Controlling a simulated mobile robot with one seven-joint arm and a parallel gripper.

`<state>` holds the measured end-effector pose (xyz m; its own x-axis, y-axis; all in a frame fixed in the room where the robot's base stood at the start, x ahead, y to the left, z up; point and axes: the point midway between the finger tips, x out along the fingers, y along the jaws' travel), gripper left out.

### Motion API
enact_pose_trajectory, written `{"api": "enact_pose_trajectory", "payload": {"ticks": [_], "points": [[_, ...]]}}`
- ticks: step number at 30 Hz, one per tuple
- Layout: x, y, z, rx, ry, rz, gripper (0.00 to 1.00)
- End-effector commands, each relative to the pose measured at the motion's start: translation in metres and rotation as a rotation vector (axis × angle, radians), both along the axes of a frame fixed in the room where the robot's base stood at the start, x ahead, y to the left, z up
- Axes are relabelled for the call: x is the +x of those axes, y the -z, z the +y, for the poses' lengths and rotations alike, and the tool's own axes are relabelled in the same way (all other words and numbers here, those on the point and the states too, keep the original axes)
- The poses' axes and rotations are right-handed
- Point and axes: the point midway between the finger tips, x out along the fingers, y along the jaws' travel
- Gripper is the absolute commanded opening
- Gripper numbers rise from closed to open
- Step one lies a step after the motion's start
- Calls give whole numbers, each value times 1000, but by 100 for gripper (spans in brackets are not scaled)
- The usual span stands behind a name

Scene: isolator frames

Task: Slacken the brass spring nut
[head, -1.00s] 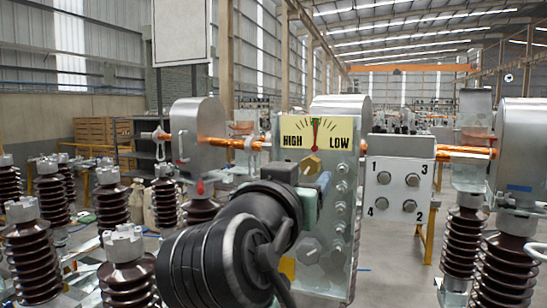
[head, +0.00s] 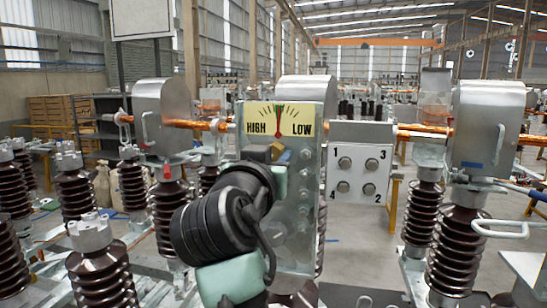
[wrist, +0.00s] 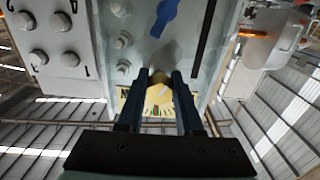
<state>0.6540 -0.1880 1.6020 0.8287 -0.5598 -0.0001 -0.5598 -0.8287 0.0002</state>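The brass spring nut (head: 277,148) sits on the upright metal plate (head: 306,205) just below the gauge (head: 279,119). My gripper (head: 271,155) is at the nut, partly hiding it in the head view. In the wrist view the nut (wrist: 160,78) lies between the tips of my two dark fingers (wrist: 161,74), with no clear gap on either side; the fingers look shut on it. The gauge reads HIGH at left and LOW at right. Its needle stands near upright, around the green mark. In the wrist view the gauge (wrist: 160,101) is upside down and partly covered by the fingers.
A grey box (head: 361,172) with several numbered knobs is right of the plate. Several bolts and a blue handle (wrist: 165,17) share the plate. Brown ribbed insulators (head: 104,277) and metal housings (head: 160,112) stand on both sides. Copper bars run behind.

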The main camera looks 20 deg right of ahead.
Motion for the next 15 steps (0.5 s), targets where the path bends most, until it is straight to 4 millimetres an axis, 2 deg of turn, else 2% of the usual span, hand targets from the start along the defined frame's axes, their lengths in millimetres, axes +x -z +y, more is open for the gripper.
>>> {"api": "enact_pose_trajectory", "payload": {"ticks": [1,3,15], "points": [[0,0,0,0,0,0,11],[0,0,0,0,0,0,0],[0,0,0,-29,0,20,0]]}}
